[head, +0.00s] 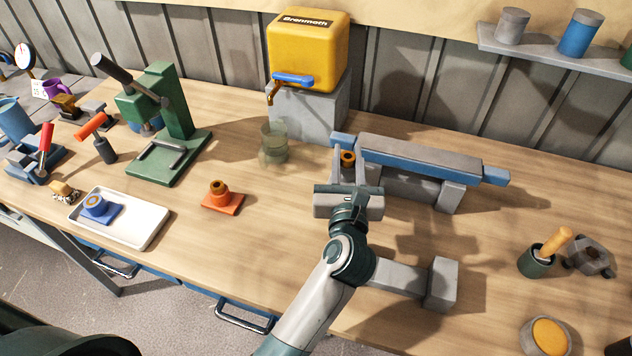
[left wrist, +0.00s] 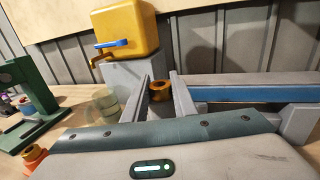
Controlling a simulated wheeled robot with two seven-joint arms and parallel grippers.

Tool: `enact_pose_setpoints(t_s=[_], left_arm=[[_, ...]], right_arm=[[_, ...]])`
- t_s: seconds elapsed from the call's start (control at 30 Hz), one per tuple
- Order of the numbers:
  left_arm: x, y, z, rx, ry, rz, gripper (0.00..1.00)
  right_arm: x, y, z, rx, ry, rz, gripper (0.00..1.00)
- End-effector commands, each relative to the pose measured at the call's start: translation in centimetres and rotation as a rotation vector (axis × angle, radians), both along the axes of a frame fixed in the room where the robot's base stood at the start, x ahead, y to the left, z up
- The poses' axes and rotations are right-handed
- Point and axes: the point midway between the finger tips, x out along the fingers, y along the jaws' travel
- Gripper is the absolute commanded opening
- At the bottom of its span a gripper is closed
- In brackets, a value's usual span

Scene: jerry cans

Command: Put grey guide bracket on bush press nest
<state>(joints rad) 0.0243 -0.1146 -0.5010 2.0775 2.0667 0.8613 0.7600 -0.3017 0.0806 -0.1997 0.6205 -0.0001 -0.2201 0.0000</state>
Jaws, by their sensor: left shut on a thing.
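My left gripper (head: 348,172) points away from me over the middle of the bench. It is shut on a part with a brass ring on top, apparently the grey guide bracket; the ring shows between the fingers in the left wrist view (left wrist: 158,88). The fingers hide most of its grey body. The green bush press (head: 178,110) stands to the left, lever raised. Its nest, apparently the grey U-shaped frame (head: 168,155) on the green base, looks empty. My gripper is well to the right of the press. My right gripper is not in view.
A glass jar (head: 273,143) and an orange bracket (head: 222,198) stand between press and gripper. A white tray (head: 145,238) holds a blue bracket. A yellow canister (head: 308,50) stands behind on a grey block. A blue-and-grey rail (head: 420,157) lies to the right.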

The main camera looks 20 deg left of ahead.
Motion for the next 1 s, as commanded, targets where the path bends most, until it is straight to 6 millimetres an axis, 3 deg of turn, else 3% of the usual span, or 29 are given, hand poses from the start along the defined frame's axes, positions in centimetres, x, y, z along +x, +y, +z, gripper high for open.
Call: enact_pose_setpoints(t_s=[0.27,0.7,1.0], left_arm=[[0.5,1.8,-0.8,0.004,-0.001,0.001,0.00],[2.8,9.2,-5.5,0.005,0.000,0.001,0.00],[3.5,11.2,-6.9,0.000,-0.002,-0.001,0.00]], right_arm=[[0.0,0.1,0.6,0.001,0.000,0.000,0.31],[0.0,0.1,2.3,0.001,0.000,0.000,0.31],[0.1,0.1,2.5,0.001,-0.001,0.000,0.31]])
